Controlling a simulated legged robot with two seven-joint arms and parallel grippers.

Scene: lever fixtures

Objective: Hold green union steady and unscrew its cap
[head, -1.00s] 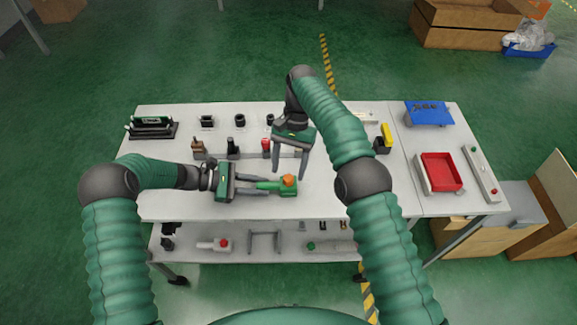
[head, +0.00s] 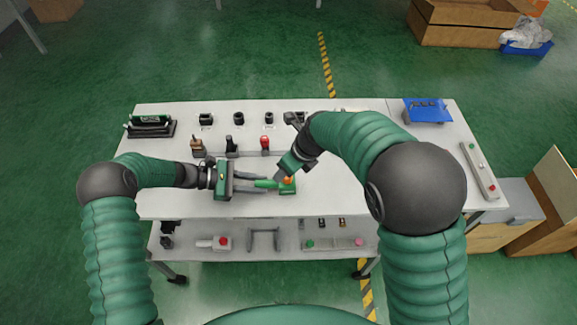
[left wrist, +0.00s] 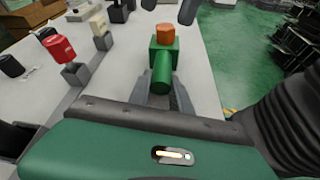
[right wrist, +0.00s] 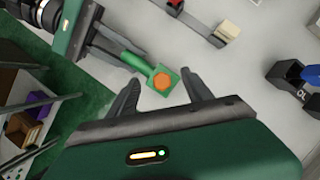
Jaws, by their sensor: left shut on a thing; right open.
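The green union (left wrist: 163,60) has a square green body with a round green stem and an orange cap (left wrist: 165,33) on top. In the head view the union (head: 287,190) lies over the front part of the table. My left gripper (left wrist: 160,90) is shut on the union's stem. My right gripper (right wrist: 158,88) is open, with its fingers spread on either side of the orange cap (right wrist: 163,80) as seen in the right wrist view. It is above the cap and I see no contact. In the head view my right gripper (head: 284,174) partly hides the union.
A row of lever fixtures, including a red-topped one (head: 265,143), stands behind the union. A control box with buttons (head: 480,170) lies at the table's right. A blue stand (head: 426,112) is at the back right. The white tabletop (head: 165,195) is clear at the front left.

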